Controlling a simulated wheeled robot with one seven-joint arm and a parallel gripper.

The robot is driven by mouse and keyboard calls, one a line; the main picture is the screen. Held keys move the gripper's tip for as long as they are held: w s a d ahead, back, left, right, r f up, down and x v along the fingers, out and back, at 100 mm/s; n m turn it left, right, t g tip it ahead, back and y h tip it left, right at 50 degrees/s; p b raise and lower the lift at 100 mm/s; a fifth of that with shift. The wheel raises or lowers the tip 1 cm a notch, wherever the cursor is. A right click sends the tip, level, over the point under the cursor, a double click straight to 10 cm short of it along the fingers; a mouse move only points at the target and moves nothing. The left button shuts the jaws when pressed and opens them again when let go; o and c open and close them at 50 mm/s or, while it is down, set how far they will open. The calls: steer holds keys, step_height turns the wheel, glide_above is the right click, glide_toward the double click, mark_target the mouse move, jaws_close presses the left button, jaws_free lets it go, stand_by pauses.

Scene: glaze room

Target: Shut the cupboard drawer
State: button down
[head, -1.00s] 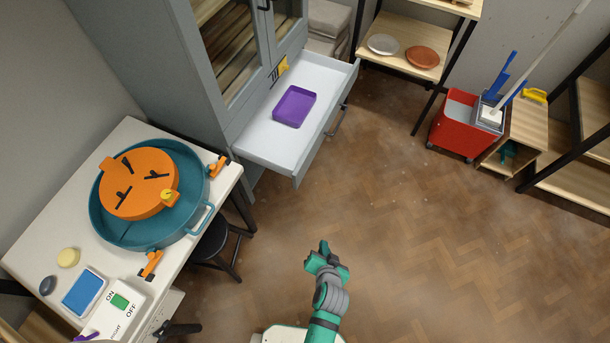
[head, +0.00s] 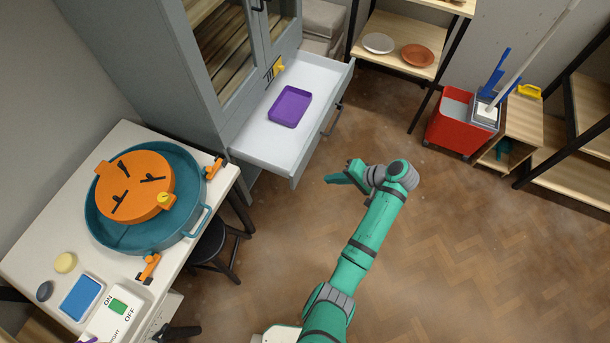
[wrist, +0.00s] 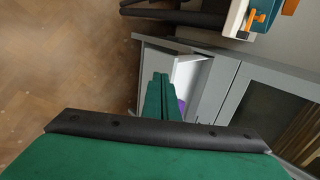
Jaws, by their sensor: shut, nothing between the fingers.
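The grey cupboard (head: 163,70) stands at the upper left in the head view. Its white drawer (head: 262,138) is pulled well out, with a dark bar handle (head: 334,117) on its front. A purple tray (head: 290,106) lies inside the drawer. My gripper (head: 337,179) is shut and empty, in front of the drawer and apart from it in the head view. In the wrist view my shut fingers (wrist: 160,96) point toward the open drawer (wrist: 187,70) and hide part of it. The purple tray is mostly hidden there.
A white table (head: 50,217) with a teal basin and an orange round piece is at left, with a dark stool (head: 209,243) beside it. A red mop bucket (head: 450,124) and shelves stand at right. The middle floor is clear.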

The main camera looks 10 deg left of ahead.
glide_toward(294, 176)
step_height(294, 176, down, 4)
steer(key=shift+w+a, duration=0.35)
steer(key=shift+a, duration=0.6)
steer(key=shift+w+a, duration=0.3)
steer(key=shift+a, duration=0.65)
